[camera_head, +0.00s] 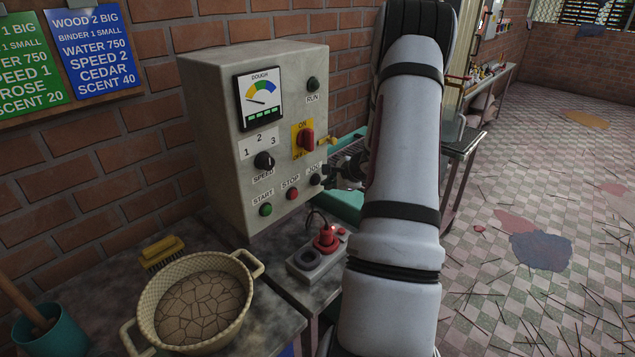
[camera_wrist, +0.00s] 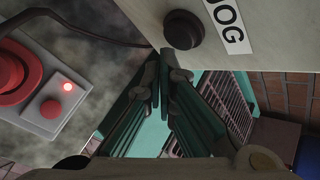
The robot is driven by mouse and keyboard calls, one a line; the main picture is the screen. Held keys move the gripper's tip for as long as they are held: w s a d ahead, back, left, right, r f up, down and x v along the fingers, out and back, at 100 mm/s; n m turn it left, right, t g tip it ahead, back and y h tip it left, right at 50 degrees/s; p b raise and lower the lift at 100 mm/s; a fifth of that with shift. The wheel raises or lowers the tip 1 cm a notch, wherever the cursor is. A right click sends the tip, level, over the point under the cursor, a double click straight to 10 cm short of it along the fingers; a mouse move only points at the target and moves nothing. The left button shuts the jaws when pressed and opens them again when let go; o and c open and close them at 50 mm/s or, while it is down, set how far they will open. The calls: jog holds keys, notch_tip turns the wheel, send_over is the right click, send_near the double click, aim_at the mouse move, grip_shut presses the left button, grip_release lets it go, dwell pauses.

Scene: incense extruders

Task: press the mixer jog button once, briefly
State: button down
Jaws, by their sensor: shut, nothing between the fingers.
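The black jog button (camera_head: 316,180) is at the lower right of the grey control box (camera_head: 225,150), right of the red stop button (camera_head: 292,194). In the wrist view the jog button (camera_wrist: 184,30) sits beside its "JOG" label (camera_wrist: 226,22). My gripper (camera_head: 332,175) is at the box's lower right edge, partly hidden by my arm in the head view. In the wrist view my gripper (camera_wrist: 160,62) is shut and empty, its dark fingertips just below the button. I cannot tell whether they touch it.
A red plug stands in a socket block (camera_head: 312,262) with a lit red light below the box. A woven basket (camera_head: 200,300) of cracked brown material and a yellow brush (camera_head: 162,252) lie on the table. A brick wall stands behind.

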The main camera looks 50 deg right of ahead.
jog(key=shift+w+b, duration=0.3)
jog(key=shift+w, duration=0.1)
jog(key=shift+w, duration=0.55)
dwell(1.5)
jog(key=shift+s, duration=0.1)
dwell(0.6)
jog(key=shift+s+b, duration=0.55)
jog(key=shift+s, duration=0.35)
jog(key=s, duration=0.3)
jog(key=s+b, duration=0.1)
jog(key=s, duration=0.1)
jog(key=shift+a, duration=0.3)
dwell(0.3)
